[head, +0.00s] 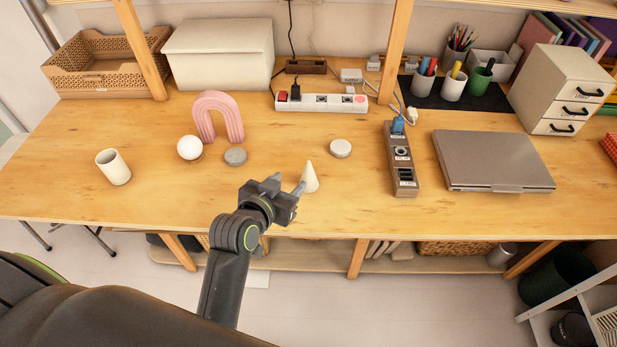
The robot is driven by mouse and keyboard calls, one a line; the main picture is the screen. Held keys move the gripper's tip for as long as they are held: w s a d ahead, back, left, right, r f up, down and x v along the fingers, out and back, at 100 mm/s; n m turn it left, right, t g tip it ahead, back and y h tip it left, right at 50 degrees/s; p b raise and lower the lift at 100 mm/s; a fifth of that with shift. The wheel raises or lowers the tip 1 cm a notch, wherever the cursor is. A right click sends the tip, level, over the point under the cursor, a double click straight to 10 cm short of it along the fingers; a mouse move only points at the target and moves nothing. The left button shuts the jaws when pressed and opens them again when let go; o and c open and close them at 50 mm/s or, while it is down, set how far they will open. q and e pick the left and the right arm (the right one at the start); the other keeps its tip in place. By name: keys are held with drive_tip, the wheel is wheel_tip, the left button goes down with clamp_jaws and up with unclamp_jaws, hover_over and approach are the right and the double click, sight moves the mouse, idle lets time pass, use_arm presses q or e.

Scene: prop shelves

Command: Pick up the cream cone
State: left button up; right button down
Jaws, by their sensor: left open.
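The cream cone (311,178) stands upright on the wooden table near its front edge, just right of my left gripper. My left gripper (288,184) is open and empty. Its fingers point up and to the right, and the right finger overlaps the lower left side of the cone in the head view. I cannot tell whether that finger touches the cone. My right gripper is not in view.
Behind the cone lie a pale disc (340,148) and a grey disc (235,156). A white ball (189,147), pink arch (219,115) and cream cup (113,167) stand left. A grey socket strip (401,165) and closed laptop (490,160) lie right. The front edge is close.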

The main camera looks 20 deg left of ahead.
sight(307, 169)
use_arm(q)
drive_tip(key=x, duration=0.8)
drive_tip(key=shift+w+f+p, duration=0.15)
drive_tip(key=shift+w+p, duration=0.1)
drive_tip(key=shift+p, duration=0.05)
drive_tip(key=shift+w+d+f, duration=0.15)
drive_tip(key=shift+w+f, duration=0.2)
drive_tip(key=shift+w, duration=0.2)
drive_tip(key=shift+f+p+x, duration=0.15)
drive_tip(key=shift+p+x, duration=0.05)
drive_tip(key=shift+x, duration=0.8)
drive_tip(key=shift+f+p+x, duration=0.15)
drive_tip(key=shift+x, duration=0.9)
drive_tip(key=shift+s+d, duration=0.1)
drive_tip(key=shift+s, duration=0.1)
clamp_jaws()
